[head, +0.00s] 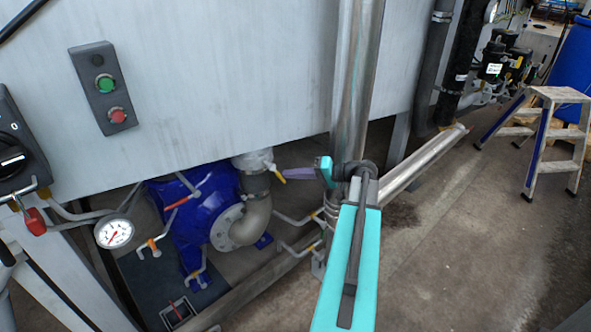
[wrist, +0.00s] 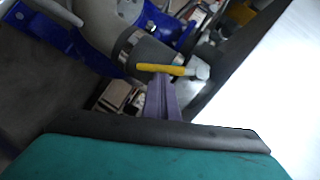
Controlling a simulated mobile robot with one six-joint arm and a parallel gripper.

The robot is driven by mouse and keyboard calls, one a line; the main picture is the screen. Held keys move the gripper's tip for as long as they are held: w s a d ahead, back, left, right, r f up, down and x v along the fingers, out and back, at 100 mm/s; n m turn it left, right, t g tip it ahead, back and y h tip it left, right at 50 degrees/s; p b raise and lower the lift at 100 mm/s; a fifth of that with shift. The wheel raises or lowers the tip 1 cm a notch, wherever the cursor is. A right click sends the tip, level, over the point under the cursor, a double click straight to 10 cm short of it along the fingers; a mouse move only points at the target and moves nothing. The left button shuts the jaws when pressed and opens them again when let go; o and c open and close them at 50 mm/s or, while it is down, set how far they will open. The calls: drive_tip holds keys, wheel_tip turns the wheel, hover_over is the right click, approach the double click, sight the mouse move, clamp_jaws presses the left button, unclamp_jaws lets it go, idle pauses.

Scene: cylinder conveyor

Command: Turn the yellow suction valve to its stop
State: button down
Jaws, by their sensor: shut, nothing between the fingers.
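The yellow suction valve handle (head: 280,178) shows as a small yellow tip just left of my fingertips, by the pipe fitting above the blue pump. In the wrist view the yellow handle (wrist: 160,69) lies roughly level, with a pale rounded end at its right. My gripper (head: 288,174) has purple fingers, shut and empty, pointing left at the handle. In the wrist view my fingertips (wrist: 162,78) meet the handle's lower edge; I cannot tell whether they touch it. My fingers hide part of the handle in the head view.
The blue pump (head: 195,215) stands under the grey cabinet (head: 220,80). Red-handled (head: 181,202) and orange-handled (head: 152,245) valves and a pressure gauge (head: 114,232) are to the left. A vertical steel pipe (head: 352,80) rises just behind my wrist. A step stool (head: 548,135) stands far right.

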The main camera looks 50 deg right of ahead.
drive_tip(key=shift+w+a+f+m+t+y, duration=0.15)
drive_tip(key=shift+a+f+m+t+y, duration=0.6)
drive_tip(key=shift+a+f+m, duration=0.6)
drive_tip(key=shift+a+r, duration=0.1)
drive_tip(key=shift+a, duration=0.05)
